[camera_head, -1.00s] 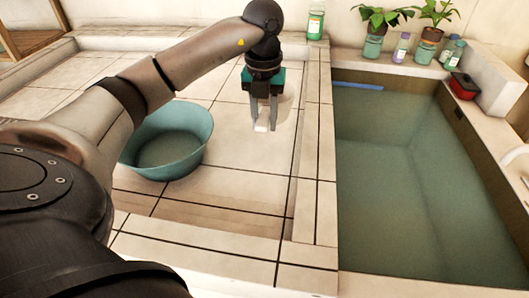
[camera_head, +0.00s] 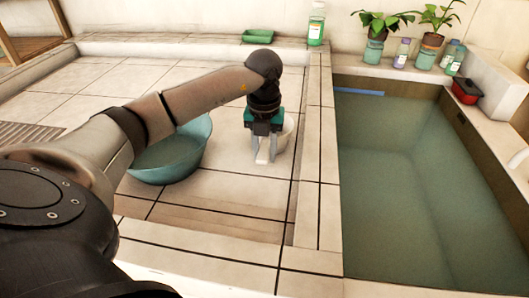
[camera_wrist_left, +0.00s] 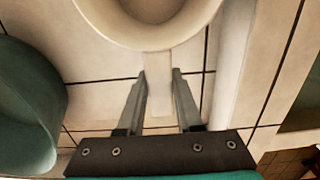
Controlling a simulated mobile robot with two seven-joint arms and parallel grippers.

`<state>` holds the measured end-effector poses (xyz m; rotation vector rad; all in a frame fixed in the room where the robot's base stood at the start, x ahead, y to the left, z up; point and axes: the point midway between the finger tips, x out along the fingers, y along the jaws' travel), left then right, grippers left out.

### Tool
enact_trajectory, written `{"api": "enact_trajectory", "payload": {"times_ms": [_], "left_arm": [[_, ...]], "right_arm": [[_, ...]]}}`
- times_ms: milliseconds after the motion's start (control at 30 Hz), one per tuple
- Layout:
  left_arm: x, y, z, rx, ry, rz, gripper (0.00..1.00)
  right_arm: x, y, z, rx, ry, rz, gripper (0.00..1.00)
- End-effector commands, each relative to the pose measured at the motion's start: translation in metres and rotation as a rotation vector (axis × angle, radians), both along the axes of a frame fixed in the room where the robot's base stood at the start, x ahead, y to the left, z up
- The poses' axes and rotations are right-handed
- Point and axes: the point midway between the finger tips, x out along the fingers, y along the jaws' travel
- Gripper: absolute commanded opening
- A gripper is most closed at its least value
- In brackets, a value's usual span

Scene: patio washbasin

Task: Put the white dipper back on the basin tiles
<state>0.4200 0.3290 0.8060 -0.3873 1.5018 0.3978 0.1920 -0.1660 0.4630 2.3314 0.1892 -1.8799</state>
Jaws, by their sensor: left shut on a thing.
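The white dipper (camera_head: 288,133) is in the head view, low over the pale basin tiles (camera_head: 225,170); its bowl is partly behind my left gripper. In the left wrist view the dipper's round bowl (camera_wrist_left: 150,40) is at the top, and its flat handle (camera_wrist_left: 158,88) runs down between the fingers. My left gripper (camera_head: 264,158) points down and is shut on the handle; its fingers also show in the wrist view (camera_wrist_left: 159,75). I cannot tell whether the dipper touches the tiles. My right gripper is not in view.
A teal tub (camera_head: 172,160) stands left of the gripper, partly behind my left arm. A tiled ledge (camera_head: 318,180) separates the tiles from a water-filled trough (camera_head: 410,180). A green tray (camera_head: 257,37), a bottle (camera_head: 316,25) and potted plants (camera_head: 375,45) line the back.

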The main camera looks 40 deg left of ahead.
Motion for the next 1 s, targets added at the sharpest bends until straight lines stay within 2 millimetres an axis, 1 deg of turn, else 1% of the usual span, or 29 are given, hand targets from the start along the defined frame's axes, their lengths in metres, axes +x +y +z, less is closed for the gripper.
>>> {"api": "enact_trajectory", "payload": {"times_ms": [167, 300, 333, 567, 600, 867, 967, 1000], "left_arm": [[0.0002, 0.0, 0.0005, 0.0, -0.001, 0.0, 0.0], [0.0001, 0.0, -0.0033, 0.0, 0.0, 0.0, 0.0], [0.0, 0.0, -0.0032, 0.0, 0.0, 0.0, 0.36], [0.0, 0.0001, -0.0026, 0.0, 0.0, 0.001, 0.62], [0.0, 0.0001, -0.0026, 0.0, 0.0, 0.001, 0.64], [0.0001, 0.0002, -0.0015, 0.0, 0.0, 0.001, 0.64], [0.0003, 0.0001, 0.0031, 0.0, -0.001, 0.001, 0.64], [0.0003, 0.0002, 0.0062, 0.0, -0.002, 0.001, 0.64]], "right_arm": [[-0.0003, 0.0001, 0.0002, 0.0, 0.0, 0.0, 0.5], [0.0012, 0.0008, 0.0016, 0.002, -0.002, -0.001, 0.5], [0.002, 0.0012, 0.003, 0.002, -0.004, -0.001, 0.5], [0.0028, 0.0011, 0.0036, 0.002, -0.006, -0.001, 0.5], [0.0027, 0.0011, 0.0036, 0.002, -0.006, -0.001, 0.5], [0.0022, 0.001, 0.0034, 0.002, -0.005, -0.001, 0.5], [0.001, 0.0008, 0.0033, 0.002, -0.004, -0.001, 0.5], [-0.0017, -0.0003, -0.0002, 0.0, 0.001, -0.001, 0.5]]}}
